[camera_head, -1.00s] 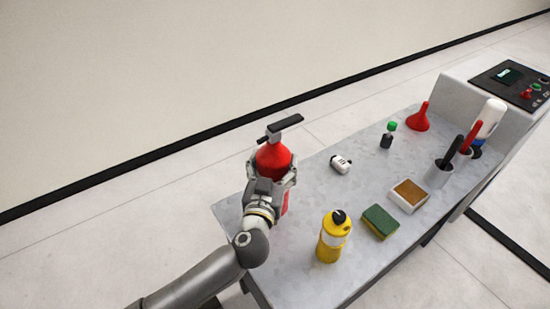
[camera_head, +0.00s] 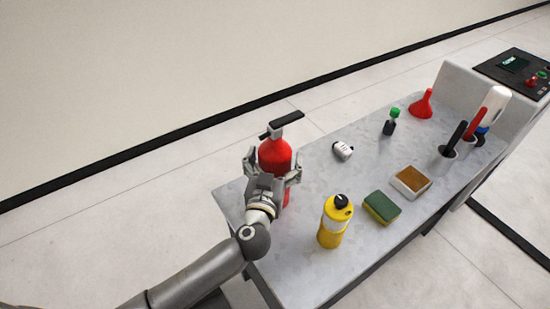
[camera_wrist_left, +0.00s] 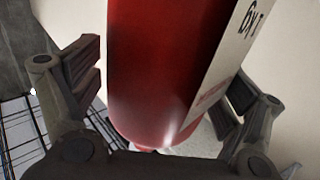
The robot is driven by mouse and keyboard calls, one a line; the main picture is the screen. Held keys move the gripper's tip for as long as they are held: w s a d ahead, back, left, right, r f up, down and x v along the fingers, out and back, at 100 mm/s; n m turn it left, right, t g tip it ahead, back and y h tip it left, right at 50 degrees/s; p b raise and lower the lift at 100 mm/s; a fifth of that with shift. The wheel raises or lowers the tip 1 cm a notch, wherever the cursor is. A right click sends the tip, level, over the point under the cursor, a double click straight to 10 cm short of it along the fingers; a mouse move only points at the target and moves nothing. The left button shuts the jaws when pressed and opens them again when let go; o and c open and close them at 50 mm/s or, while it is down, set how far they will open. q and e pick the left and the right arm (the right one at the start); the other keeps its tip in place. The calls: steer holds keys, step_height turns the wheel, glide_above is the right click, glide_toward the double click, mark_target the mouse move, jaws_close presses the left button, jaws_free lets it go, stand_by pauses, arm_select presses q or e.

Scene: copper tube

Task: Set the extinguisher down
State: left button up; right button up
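The red fire extinguisher (camera_head: 275,154), with a black handle on top, stands upright at the left end of the grey table (camera_head: 314,255). My left gripper (camera_head: 273,165) is around its body, with one finger on each side. In the left wrist view the red cylinder (camera_wrist_left: 155,70) with a white label fills the middle. Gaps show between the cylinder and both finger pads, so the gripper is open and apart from it. The extinguisher's base is mostly hidden behind my gripper in the head view. My right gripper is not in view.
A yellow bottle (camera_head: 333,225) stands close to the right of my left arm. Beyond are a sponge (camera_head: 381,208), a brown-filled dish (camera_head: 411,181), a small white object (camera_head: 342,150), a green-capped bottle (camera_head: 390,123) and a red funnel (camera_head: 422,104).

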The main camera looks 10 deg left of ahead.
arm_select(q)
steer(key=s, duration=1.2)
steer(key=shift+r, duration=0.1)
stand_by(0.4)
